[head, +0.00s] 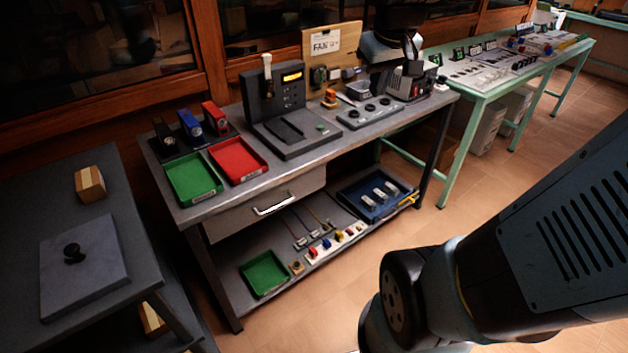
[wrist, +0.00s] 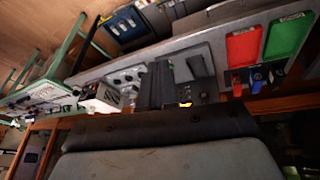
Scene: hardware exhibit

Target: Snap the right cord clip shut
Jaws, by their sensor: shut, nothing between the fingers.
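My gripper (head: 411,68) is at the back of the grey workbench, by a grey-and-black box, in the head view. In the wrist view its dark fingers (wrist: 155,87) are together and empty, hanging over the bench. On the lower shelf, thin coloured cords (head: 314,220) run to small pale pieces (head: 315,234) in a row. These may be the cord clips, but they are too small to tell, or to show which are open. My gripper is well above and apart from them.
The workbench (head: 290,163) holds a green tray (head: 193,180), a red tray (head: 238,160) and a console (head: 285,92). Below are a drawer (head: 265,203), a blue tray (head: 362,195) with white pieces and another green tray (head: 264,274).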

